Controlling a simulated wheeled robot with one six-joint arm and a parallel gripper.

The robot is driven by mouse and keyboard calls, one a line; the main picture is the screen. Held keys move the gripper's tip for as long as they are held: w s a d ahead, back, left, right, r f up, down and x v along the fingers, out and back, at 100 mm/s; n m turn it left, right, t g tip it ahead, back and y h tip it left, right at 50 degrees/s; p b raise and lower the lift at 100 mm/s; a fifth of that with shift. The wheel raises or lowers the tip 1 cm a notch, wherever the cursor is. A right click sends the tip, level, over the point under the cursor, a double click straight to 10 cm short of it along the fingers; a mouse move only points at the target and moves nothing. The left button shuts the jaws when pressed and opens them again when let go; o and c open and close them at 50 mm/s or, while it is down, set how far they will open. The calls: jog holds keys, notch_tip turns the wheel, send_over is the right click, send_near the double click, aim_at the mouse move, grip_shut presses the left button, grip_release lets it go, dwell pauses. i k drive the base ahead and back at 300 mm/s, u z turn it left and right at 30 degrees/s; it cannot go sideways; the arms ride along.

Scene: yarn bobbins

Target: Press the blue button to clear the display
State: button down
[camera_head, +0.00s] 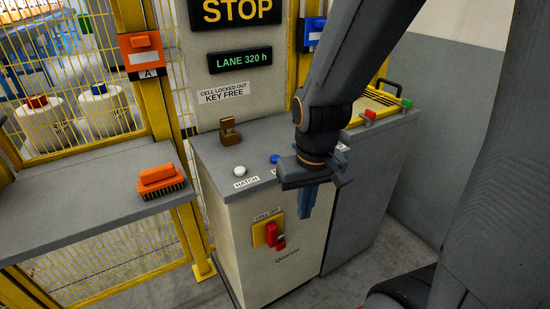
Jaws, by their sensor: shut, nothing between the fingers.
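The blue button (275,158) sits on the grey top of the cabinet, just left of my wrist; the label in front of it is mostly hidden by my gripper. The display (240,60) on the panel behind reads "LANE 320 h" in green. My gripper (305,212) points down, shut and empty, to the right of the button in the picture. Its fingers overlap the cabinet's front face; I cannot tell how far they are from it. The gripper looks apart from the button.
A white button (240,169) labelled HATCH is left of the blue one. A brown block (230,135) stands behind it. A red switch (275,236) is on the cabinet's front. An orange brush (160,182) lies on the left shelf. Red and green buttons (369,114) (406,103) are at right.

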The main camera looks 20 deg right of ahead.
aim_at(273, 158)
jog(key=z, duration=2.55)
jog(key=k, duration=1.05)
jog(key=u, duration=1.35)
jog(key=i, duration=0.5)
jog(key=z, duration=0.05)
